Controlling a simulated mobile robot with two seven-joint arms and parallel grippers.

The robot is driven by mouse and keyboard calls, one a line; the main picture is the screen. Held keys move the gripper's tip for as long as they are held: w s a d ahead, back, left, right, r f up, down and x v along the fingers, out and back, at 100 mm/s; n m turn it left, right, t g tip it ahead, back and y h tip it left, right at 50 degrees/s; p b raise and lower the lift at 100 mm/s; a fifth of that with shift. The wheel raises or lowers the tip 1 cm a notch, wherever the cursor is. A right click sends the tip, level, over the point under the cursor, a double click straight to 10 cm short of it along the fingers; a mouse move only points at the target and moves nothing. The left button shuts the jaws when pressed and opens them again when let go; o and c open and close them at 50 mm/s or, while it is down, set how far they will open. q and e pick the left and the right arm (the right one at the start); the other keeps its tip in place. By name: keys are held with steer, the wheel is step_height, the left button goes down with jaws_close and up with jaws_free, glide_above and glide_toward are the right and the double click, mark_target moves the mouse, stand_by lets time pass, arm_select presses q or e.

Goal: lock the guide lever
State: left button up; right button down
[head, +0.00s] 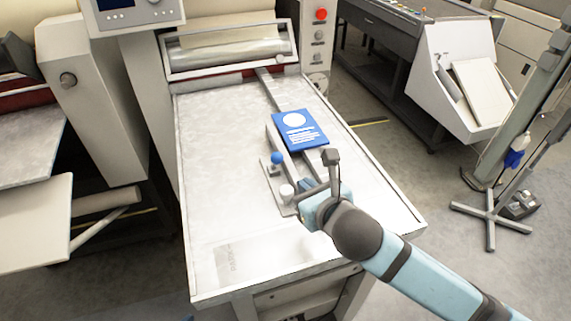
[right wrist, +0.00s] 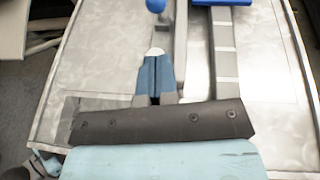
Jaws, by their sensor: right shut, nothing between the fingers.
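The side guide (head: 279,140) is a grey bar on the pale feed table, with a small bracket beside it. A lever with a blue ball knob (head: 278,157) stands on the bracket; the knob also shows at the top of the right wrist view (right wrist: 156,5). A white round knob (head: 286,191) sits nearer me on the bracket. My right gripper (head: 305,185) is over the near end of the guide, just right of the white knob. In the right wrist view its blue fingers (right wrist: 155,66) are shut and empty, with the white knob just beyond their tips. Contact cannot be told.
A blue printed sheet (head: 300,130) lies over the grey strip right of the guide. The feed table (head: 215,165) is clear at left. A roller unit (head: 230,50) closes its far end, with a red button (head: 321,14) at its right.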

mark_target(275, 162)
steer(key=shift+s, duration=0.2)
steer(key=x, duration=1)
steer(key=shift+w, duration=0.15)
steer(key=shift+r, duration=0.1)
